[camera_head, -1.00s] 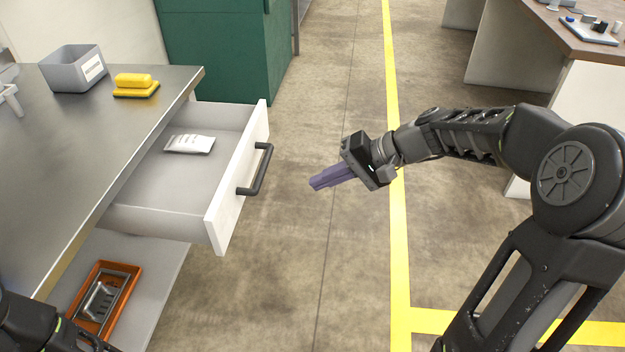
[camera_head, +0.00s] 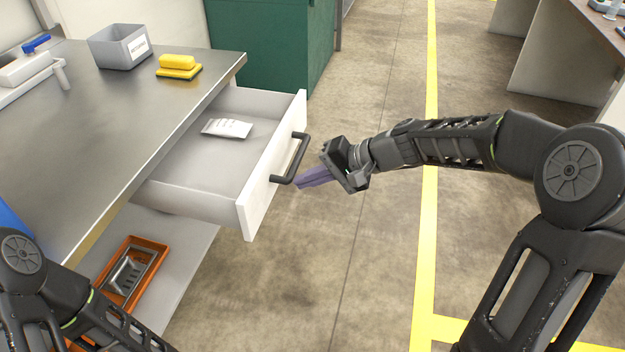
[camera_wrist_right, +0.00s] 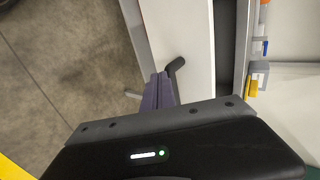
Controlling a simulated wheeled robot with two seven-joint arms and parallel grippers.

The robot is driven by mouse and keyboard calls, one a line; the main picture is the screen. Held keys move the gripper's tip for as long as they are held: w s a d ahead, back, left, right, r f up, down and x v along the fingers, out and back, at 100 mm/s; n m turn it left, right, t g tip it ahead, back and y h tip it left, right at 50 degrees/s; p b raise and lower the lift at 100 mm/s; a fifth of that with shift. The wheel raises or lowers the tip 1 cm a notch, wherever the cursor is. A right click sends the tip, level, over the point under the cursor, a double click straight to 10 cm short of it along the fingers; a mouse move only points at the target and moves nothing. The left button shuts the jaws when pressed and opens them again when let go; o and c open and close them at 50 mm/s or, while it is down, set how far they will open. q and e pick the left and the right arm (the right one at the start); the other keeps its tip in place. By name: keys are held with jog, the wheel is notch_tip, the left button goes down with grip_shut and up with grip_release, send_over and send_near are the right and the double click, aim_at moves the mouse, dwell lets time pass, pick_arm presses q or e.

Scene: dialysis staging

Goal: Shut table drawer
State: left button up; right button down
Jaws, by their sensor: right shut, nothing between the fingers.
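The table drawer (camera_head: 273,165) stands pulled out from the steel-topped table (camera_head: 130,125). It has a white front and a black bar handle (camera_head: 301,158), and a white packet (camera_head: 227,128) lies inside. My right gripper (camera_head: 299,184) is shut and empty, its purple fingers pointing left at the drawer front, by the lower end of the handle. In the right wrist view the fingers (camera_wrist_right: 158,90) lie close to the drawer front (camera_wrist_right: 180,40) beside the dark handle (camera_wrist_right: 175,66); I cannot tell whether they touch. My left arm shows at the lower left, but its gripper is out of sight.
On the table stand a grey bin (camera_head: 120,47) and a yellow sponge (camera_head: 178,66). An orange tray (camera_head: 150,243) lies on the lower shelf. A green cabinet (camera_head: 262,45) stands behind. The floor right of the drawer is clear.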

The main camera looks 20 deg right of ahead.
jog(key=w+a, duration=0.2)
jog(key=a, duration=0.1)
jog(key=w+a, duration=0.1)
jog(key=a, duration=0.2)
jog(key=w+a, duration=0.2)
jog(key=a, duration=0.1)
jog(key=shift+w+a+p, duration=0.25)
jog(key=shift+w+p, duration=0.1)
jog(key=w+a+p, duration=0.1)
jog(key=w+a, duration=0.1)
jog(key=a, duration=0.1)
jog(key=w+a+p, duration=0.1)
jog(key=w+a, duration=0.1)
jog(key=a, duration=0.2)
jog(key=w+a+p, duration=0.1)
jog(key=w+a, duration=0.2)
jog(key=shift+a, duration=0.3)
jog(key=shift+w+a, duration=0.1)
jog(key=shift+a, duration=0.05)
pick_arm(q)
notch_tip(320, 180, up, 4)
jog(key=shift+r, duration=0.1)
